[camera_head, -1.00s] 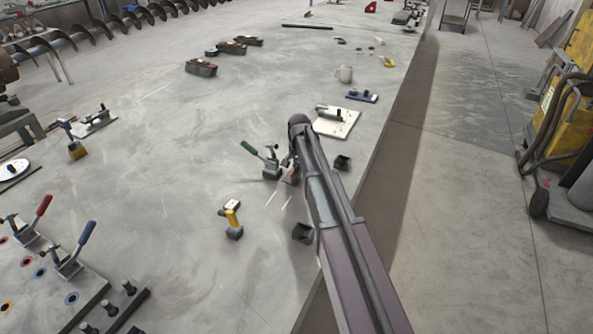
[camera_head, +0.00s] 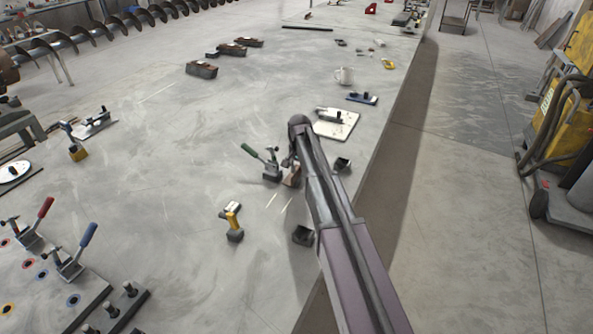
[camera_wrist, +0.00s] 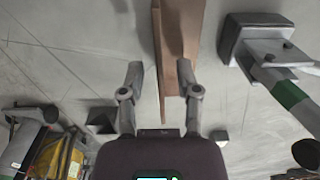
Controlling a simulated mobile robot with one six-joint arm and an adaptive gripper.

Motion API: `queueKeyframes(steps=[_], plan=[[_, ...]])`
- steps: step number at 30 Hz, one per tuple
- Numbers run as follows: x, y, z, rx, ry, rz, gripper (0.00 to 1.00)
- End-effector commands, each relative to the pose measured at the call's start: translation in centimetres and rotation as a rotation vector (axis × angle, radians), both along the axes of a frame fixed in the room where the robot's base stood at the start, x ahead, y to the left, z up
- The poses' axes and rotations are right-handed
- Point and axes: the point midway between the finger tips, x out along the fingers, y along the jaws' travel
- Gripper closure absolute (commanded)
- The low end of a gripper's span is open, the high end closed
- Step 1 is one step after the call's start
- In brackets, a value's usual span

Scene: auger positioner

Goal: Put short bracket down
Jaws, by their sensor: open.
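The short bracket appears to be the brown, angled metal piece (camera_wrist: 180,45) in the wrist view, in front of my gripper (camera_wrist: 158,72). Part of it reaches down between my two spread fingers, with space visible to the left finger; contact at the right finger is unclear. In the head view a small reddish-brown part of the bracket (camera_head: 293,179) shows low by the table, beside the green-handled clamp; my arm hides the rest. My gripper is open and not closed on it.
The green-handled toggle clamp (camera_head: 268,165) stands just left of the bracket, and its base (camera_wrist: 250,35) shows upper right in the wrist view. Dark blocks (camera_head: 303,235) and (camera_head: 342,164) lie near the table's right edge. A yellow-topped tool (camera_head: 233,225) stands nearer.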

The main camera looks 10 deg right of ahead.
Motion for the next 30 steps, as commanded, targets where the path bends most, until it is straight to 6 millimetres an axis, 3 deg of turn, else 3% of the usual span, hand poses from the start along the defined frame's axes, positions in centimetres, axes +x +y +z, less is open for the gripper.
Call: queueKeyframes(steps=[30], plan=[[-0.1, -0.1, 8.6, 0.0, 0.0, 0.0, 0.57]])
